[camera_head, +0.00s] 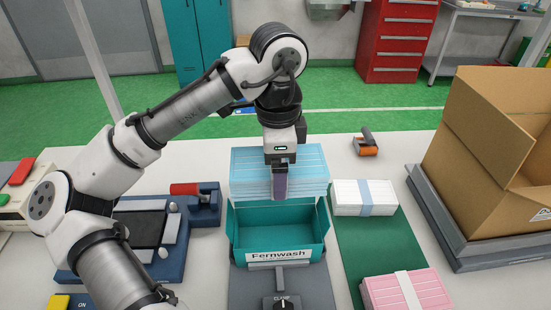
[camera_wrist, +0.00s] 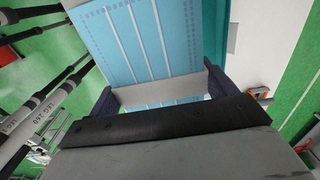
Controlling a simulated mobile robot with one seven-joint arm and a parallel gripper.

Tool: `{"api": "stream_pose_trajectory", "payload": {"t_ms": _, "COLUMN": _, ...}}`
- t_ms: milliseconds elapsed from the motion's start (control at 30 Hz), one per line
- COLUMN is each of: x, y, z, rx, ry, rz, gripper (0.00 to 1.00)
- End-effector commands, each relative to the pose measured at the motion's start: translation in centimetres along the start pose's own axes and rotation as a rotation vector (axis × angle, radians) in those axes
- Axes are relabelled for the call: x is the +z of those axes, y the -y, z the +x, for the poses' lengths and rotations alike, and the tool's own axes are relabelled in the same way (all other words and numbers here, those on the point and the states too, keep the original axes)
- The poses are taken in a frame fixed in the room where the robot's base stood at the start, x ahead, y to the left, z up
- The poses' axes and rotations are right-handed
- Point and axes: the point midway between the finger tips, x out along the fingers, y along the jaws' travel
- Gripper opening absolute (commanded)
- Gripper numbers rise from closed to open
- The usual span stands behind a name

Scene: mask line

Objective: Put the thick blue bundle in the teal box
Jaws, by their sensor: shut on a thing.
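The thick blue bundle (camera_head: 307,165) is a light-blue pleated stack. My gripper (camera_head: 280,188) is shut on it; in the wrist view the dark fingers (camera_wrist: 168,92) sit on either side of the bundle (camera_wrist: 120,35). The bundle looks roughly level, over the rear of the teal box (camera_head: 316,235); its height above the rim is hard to judge. The teal box is open-topped with a white "Fernwash" label on its front. Its visible inside is empty; its rear part is hidden by the bundle.
A white bundle with a blue band (camera_head: 350,197) and a pink bundle (camera_head: 421,291) lie on a green mat (camera_head: 360,250) at right. A clamp (camera_head: 283,302) stands in front of the box. A large cardboard box (camera_head: 478,170) is far right; a blue sealing device (camera_head: 205,212) is left.

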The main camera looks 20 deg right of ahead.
Motion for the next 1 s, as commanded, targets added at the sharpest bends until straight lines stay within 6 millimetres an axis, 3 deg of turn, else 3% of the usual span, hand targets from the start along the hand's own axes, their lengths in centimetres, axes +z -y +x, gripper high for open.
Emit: {"api": "stream_pose_trajectory", "payload": {"t_ms": 1000, "x": 0.0, "y": 0.1, "z": 9.5, "rx": -0.001, "ry": 0.0, "rz": 0.0, "gripper": 0.59}}
